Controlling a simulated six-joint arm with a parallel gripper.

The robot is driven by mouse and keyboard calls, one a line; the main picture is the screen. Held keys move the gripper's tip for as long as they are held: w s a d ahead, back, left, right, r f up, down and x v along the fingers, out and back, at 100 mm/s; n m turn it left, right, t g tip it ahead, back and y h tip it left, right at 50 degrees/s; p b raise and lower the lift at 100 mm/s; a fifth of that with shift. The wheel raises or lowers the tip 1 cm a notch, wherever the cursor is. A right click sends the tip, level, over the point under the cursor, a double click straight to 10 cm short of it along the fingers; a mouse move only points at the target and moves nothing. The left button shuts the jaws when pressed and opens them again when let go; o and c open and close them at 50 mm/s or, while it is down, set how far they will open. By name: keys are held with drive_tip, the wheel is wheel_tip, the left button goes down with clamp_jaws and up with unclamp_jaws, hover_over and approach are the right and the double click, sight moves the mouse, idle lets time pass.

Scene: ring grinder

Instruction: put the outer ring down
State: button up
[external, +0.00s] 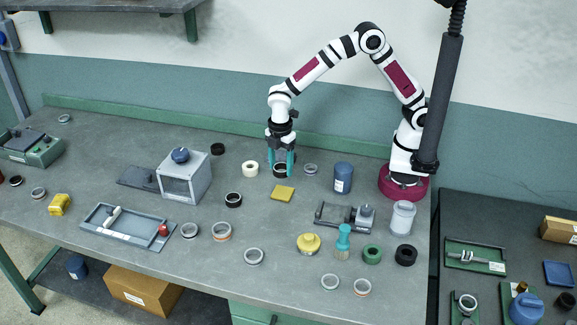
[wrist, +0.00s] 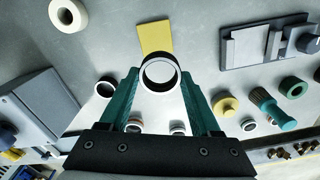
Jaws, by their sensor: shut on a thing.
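My gripper (external: 281,166) has teal fingers pointing down near the back middle of the grey bench. The outer ring (wrist: 160,73), with a pale rim and a black band, sits between the fingertips in the wrist view, and the fingers are shut on it. In the external view the ring (external: 280,172) shows dark at the fingertips, low over the bench. Whether it touches the bench top, I cannot tell. A yellow pad (external: 283,193) lies just in front of the ring, and it also shows in the wrist view (wrist: 155,38).
A cream ring (external: 250,168) lies left of my gripper and a silver ring (external: 311,169) right of it. A blue canister (external: 343,178) stands further right. A grey box machine (external: 185,178) stands left. A grey measuring fixture (external: 345,216) lies front right.

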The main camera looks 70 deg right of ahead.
drive_tip(key=s+d+r, duration=0.1)
drive_tip(key=d+r, duration=0.1)
drive_tip(key=d, duration=1.1)
hover_over(282, 192)
wheel_tip(282, 192, down, 7)
drive_tip(key=shift+d+f, duration=0.1)
drive_tip(key=shift+f, duration=0.1)
wheel_tip(282, 192, down, 3)
drive_tip(key=shift+f, duration=0.55)
drive_tip(key=o, duration=1.5)
drive_tip(key=shift+f, duration=0.1)
drive_tip(key=shift+c, duration=0.2)
